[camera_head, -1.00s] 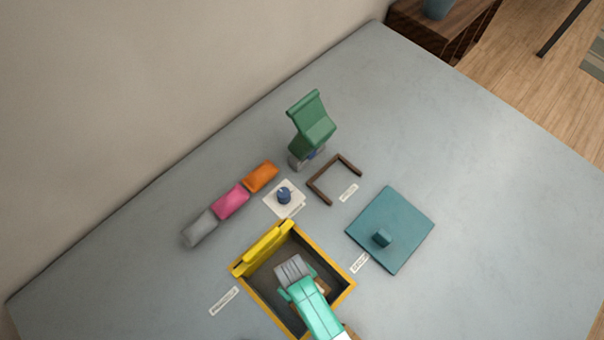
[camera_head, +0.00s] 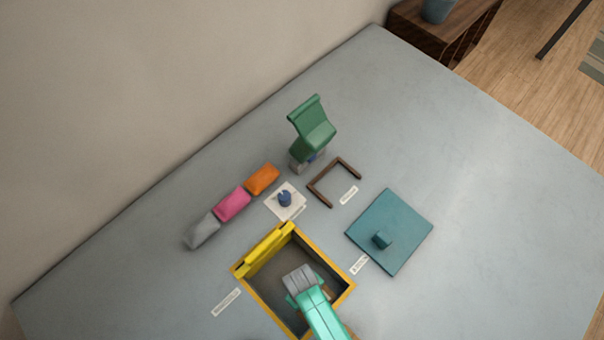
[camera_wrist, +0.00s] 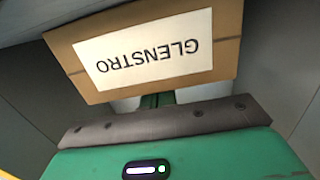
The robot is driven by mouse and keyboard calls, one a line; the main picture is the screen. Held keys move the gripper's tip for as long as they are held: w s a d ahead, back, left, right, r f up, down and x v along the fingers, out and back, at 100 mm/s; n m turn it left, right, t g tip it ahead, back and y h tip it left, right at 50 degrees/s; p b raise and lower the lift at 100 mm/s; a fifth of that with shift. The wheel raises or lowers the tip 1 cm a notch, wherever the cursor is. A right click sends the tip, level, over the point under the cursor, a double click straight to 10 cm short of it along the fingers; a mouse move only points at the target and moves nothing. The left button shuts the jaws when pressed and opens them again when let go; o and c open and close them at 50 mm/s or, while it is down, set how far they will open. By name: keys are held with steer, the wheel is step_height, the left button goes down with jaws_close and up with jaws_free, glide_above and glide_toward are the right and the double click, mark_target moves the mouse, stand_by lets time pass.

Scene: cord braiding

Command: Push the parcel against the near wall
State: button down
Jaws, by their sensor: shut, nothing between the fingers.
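The parcel (camera_wrist: 145,50) is a brown box with a white label reading GLENSTRO, upside down in the wrist view. It lies inside the yellow-rimmed box (camera_head: 338,293). In the head view only a small brown bit of it shows beside my arm. My gripper (camera_head: 299,280), green with a grey front, reaches down into this box and is shut with nothing held. In the wrist view the parcel is just beyond my gripper; I cannot tell whether they touch. The parcel's distance from the near wall is hidden by my arm.
A yellow bar (camera_head: 264,250) sits along the box's upper-left rim. A teal lid with a knob (camera_head: 400,225) lies to the right. Beyond are a brown U-shaped frame (camera_head: 325,190), a blue knob on a white plate (camera_head: 285,199), a green object (camera_head: 314,135) and orange, pink and grey bags (camera_head: 233,204).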

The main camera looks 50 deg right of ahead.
steer(key=shift+w, duration=0.3)
step_height(320, 180, up, 7)
steer(key=p, duration=0.7)
stand_by(0.4)
